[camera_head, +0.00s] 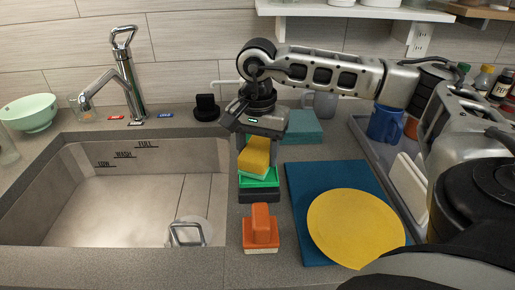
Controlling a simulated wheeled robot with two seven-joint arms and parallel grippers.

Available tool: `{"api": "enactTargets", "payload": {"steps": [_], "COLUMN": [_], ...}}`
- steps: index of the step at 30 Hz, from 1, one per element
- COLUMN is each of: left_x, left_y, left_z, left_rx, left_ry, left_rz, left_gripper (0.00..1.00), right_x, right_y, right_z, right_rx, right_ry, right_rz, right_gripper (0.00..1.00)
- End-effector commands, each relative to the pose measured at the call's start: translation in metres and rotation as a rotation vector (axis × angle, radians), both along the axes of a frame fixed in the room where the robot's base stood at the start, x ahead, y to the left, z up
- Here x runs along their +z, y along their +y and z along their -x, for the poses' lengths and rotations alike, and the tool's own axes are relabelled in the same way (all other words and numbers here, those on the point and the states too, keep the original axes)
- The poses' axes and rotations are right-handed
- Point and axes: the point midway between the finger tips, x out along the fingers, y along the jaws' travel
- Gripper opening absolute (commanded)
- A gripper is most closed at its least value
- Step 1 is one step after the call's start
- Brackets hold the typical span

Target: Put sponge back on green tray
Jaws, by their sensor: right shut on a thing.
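My right gripper (256,140) reaches in from the right, points down and is shut on a yellow sponge (255,157). The sponge is tilted and sits at or just above the green tray (260,180), which is on the counter right of the sink. I cannot tell whether the sponge touches the tray. The gripper body hides the sponge's top and part of the fingers. My left gripper is not in view.
An orange-handled brush (261,230) stands in front of the tray. A yellow plate (355,228) lies on a blue mat (305,188) at right. The sink (75,205) lies left, with the faucet (128,80) behind. A teal block (303,126) and a blue mug (384,123) stand behind.

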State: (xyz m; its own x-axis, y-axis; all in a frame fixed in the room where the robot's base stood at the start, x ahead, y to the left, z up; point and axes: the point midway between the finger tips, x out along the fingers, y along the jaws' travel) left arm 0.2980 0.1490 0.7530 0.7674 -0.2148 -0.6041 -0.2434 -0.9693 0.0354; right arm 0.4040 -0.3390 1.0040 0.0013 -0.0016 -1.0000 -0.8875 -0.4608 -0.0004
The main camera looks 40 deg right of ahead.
Motion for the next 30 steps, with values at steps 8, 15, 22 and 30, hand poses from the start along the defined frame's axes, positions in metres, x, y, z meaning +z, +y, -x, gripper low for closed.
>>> {"api": "enactTargets", "payload": {"steps": [8,15,22,30], "left_x": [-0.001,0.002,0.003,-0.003], "left_y": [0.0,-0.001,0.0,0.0], "left_z": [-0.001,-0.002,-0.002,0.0], "left_rx": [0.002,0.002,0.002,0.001], "left_ry": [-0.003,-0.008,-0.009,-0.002], "left_rz": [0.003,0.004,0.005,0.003], "left_gripper": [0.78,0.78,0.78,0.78], "right_x": [-0.003,-0.003,0.009,0.065], "right_y": [0.0,0.0,0.0,0.001], "right_z": [0.0,0.0,-0.001,-0.002], "right_rx": [0.0,0.0,-0.001,0.0], "right_ry": [0.0,0.0,-0.002,-0.006], "right_rz": [0.0,0.0,0.0,-0.001], "right_gripper": [0.66,0.74,0.74,0.74]}}
